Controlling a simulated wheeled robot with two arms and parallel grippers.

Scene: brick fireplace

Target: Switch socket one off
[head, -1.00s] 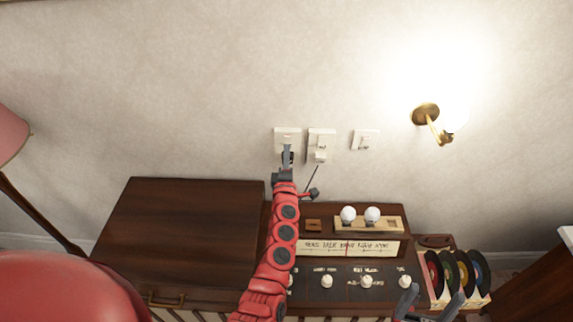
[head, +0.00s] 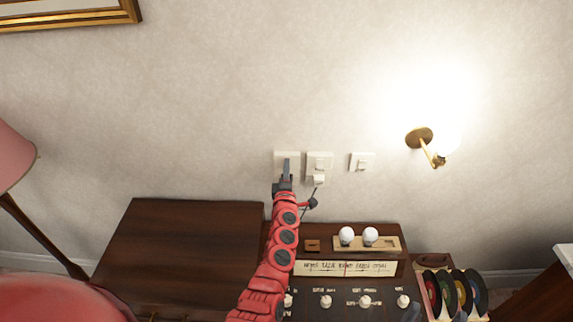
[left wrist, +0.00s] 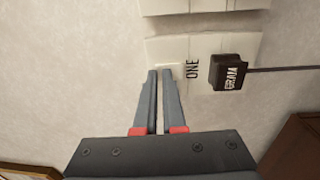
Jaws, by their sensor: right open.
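The white socket plate marked ONE (head: 281,156) is on the wall, the left one of the row in the head view. In the left wrist view its plate (left wrist: 202,82) has a black plug labelled GRAM (left wrist: 229,73), with a cable leading right. A pale switch (left wrist: 176,72) sits beside the word ONE. My left gripper (left wrist: 160,72) is shut and empty. Its tips are at the switch; I cannot tell whether they touch it. In the head view the left gripper (head: 287,166) covers part of the plate. My right gripper (head: 412,313) barely shows at the bottom edge.
A second plate (head: 320,159) with a white plug and a third plate (head: 362,162) are to the right. Below stand a wooden cabinet (head: 185,240), a knobbed panel with two white bulbs (head: 358,236) and several records (head: 455,290). A lit wall lamp (head: 420,138) is at right.

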